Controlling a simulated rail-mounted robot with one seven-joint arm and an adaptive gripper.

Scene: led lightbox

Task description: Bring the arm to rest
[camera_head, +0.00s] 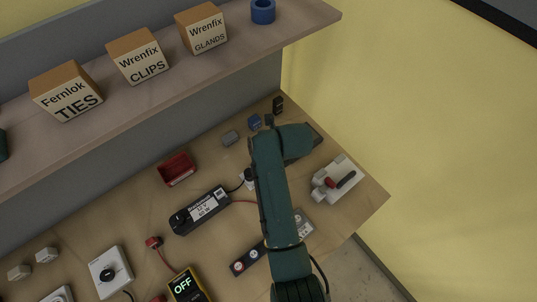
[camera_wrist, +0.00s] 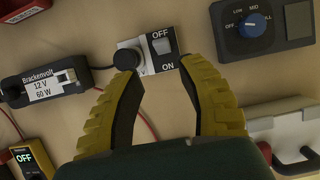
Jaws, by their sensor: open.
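My gripper (camera_wrist: 163,78) shows in the wrist view with its two yellow, black-padded fingers spread apart and nothing between them. The fingertips are near a small switch box (camera_wrist: 167,63) marked OFF and ON, with a grey rocker and a round black plug at its left. I cannot tell whether the left finger touches the plug. In the head view my teal arm reaches up over the bench's right part and hides the gripper. A part of the switch box (camera_head: 249,179) shows just left of the arm.
A dark dimmer with a blue knob (camera_wrist: 255,26) lies near the right finger. A shelf (camera_head: 150,92) with boxes overhangs the bench's back.

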